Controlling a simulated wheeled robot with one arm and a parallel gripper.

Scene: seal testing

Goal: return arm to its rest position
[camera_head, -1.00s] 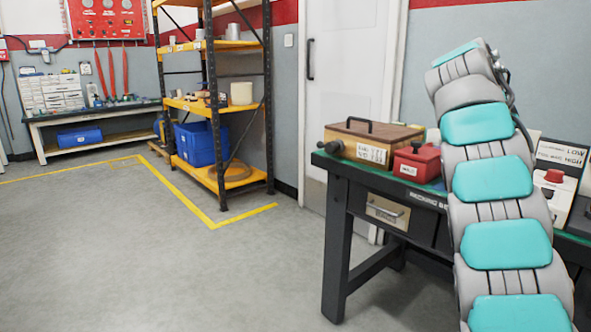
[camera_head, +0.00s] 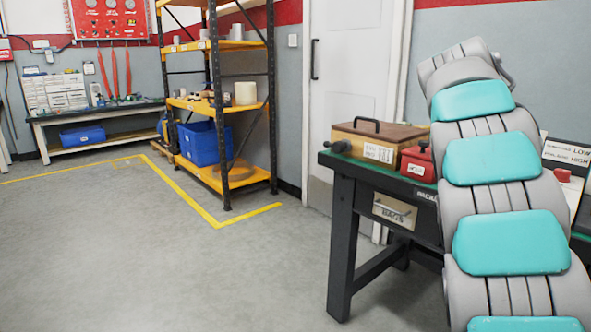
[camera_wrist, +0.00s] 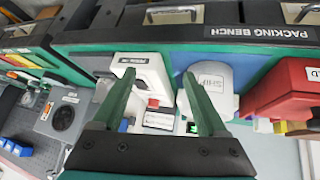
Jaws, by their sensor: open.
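My arm (camera_head: 495,190), grey with teal pads, rises in front of the bench at the right of the head view. My gripper (camera_wrist: 158,76) shows only in the wrist view, with its two green fingers spread apart and nothing visible held between them. Beyond the fingers are a white device (camera_wrist: 148,68) with a red part and a pale grey item (camera_wrist: 212,78) marked SHIP. I cannot tell how far the fingertips are from these. The head view does not show the gripper.
The bench (camera_head: 345,240) carries a wooden case (camera_head: 375,140) and a red box (camera_head: 418,163). In the wrist view, a red case (camera_wrist: 285,88) lies right and a grey unit with a dark dial (camera_wrist: 62,117) left. A yellow shelf (camera_head: 225,178) stands beyond open floor (camera_head: 130,250).

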